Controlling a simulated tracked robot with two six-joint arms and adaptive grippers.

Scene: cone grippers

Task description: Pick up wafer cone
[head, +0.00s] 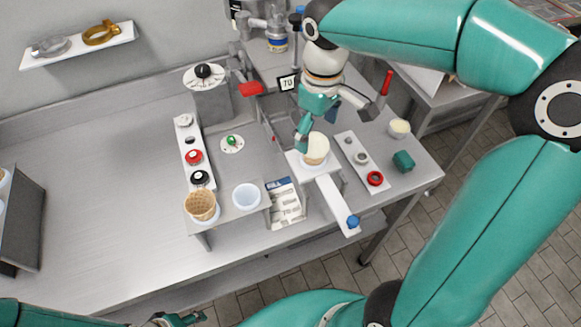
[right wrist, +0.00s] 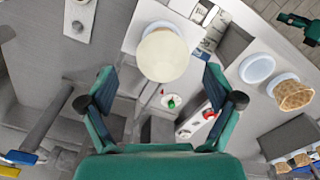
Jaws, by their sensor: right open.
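A pale cream wafer cone (head: 316,149) stands upright on a raised white block right of the middle in the head view. In the right wrist view its pale round top (right wrist: 162,55) lies just beyond the fingers. My right gripper (head: 314,125) is at the cone's back side, its fingers pointing toward it; it is open and empty in the right wrist view (right wrist: 158,82).
A white cup (head: 247,196) stands beside the brown cone. A strip with red and black knobs (head: 193,157) lies left, another strip with a red ring (head: 375,178) right. A pale cup (head: 399,128) and green block (head: 403,161) stand farther right. The counter's left side (head: 100,210) is clear.

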